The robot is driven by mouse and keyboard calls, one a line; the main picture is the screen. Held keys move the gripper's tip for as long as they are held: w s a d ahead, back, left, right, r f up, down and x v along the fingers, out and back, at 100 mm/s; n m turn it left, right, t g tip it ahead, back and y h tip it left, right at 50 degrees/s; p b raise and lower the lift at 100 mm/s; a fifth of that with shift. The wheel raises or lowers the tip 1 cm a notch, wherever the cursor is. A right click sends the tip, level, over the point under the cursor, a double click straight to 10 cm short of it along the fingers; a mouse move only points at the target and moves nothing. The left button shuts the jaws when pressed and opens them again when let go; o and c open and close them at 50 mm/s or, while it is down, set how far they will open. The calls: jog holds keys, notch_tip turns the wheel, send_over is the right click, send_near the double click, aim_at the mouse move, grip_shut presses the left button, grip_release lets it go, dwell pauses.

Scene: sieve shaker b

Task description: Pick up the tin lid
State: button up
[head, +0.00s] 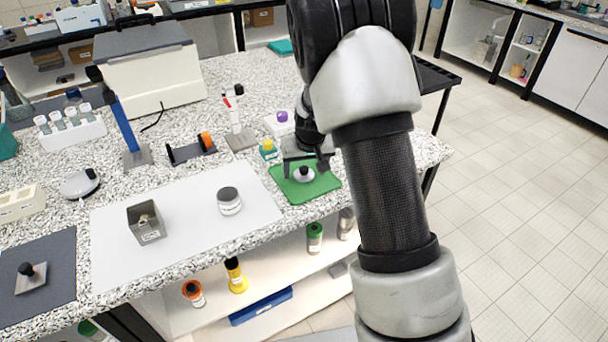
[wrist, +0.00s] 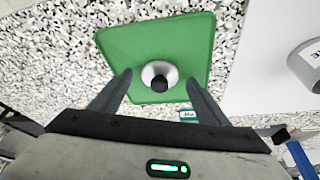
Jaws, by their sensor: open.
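A round white lid with a black knob (head: 304,175) lies on a green mat (head: 325,190) at the right of the bench. In the wrist view the white lid (wrist: 171,74) shows near the middle of the mat (wrist: 115,43), knob towards me. My gripper (head: 305,163) is over the mat, pointing down. In the wrist view my gripper (wrist: 159,78) is open and empty, one finger on each side of the lid, apart from it. Its height above the lid is hard to tell. A square grey plate with a black knob (head: 30,281) lies on a dark mat at the lower left.
A round tin (head: 230,208) and an open grey box (head: 146,231) stand on a white sheet (head: 185,195) left of the green mat.

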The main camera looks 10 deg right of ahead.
aim_at(305, 170)
jog(key=shift+w, duration=0.1)
jog(key=shift+c, duration=0.3)
jog(key=c, duration=1.1)
notch_tip(305, 170, up, 10)
jog(key=shift+f+p, duration=0.1)
jog(key=shift+p, duration=0.3)
